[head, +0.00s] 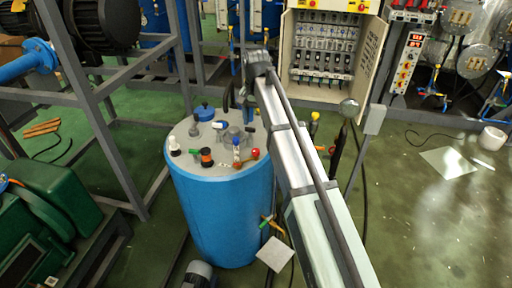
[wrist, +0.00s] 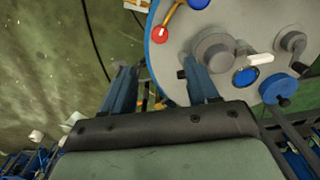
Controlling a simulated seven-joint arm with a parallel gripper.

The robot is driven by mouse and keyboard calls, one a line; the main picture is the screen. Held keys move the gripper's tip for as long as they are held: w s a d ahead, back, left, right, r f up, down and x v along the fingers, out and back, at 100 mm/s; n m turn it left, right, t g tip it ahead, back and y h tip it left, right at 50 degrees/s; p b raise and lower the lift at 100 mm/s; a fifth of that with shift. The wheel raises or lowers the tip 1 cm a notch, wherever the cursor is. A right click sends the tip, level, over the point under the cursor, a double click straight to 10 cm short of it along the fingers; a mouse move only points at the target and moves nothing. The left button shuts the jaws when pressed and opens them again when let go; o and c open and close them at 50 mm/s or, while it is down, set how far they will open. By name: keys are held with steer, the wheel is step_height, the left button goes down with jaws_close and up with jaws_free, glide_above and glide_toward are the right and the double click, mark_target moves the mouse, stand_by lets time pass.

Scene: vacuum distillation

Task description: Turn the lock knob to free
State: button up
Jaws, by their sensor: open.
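The blue tank (head: 220,215) stands on the floor, and its round grey lid (head: 190,147) carries several knobs and valves. I cannot tell which of them is the lock knob. A black knob with an orange base (head: 206,157) and a red ball (head: 255,153) sit near the lid's front edge. In the wrist view, a red ball (wrist: 160,34), a blue-capped fitting (wrist: 245,77) and a blue knob (wrist: 278,88) show on the lid. My gripper (wrist: 159,68) is open with nothing between its fingers. One finger overlaps the lid's edge; the other is over the floor.
A grey metal frame (head: 92,105) stands left of the tank, with green machinery (head: 62,195) in front. An open electrical cabinet (head: 325,55) is behind. My arm crosses on the tank's right. Green floor (head: 430,240) is open at the right, with a loose cable.

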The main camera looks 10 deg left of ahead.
mark_target(256, 150)
step_height(256, 150, down, 13)
steer(key=shift+r, duration=0.2)
stand_by(0.3)
steer(key=shift+c, duration=0.4)
steer(key=c, duration=1)
steer(key=shift+o, duration=0.2)
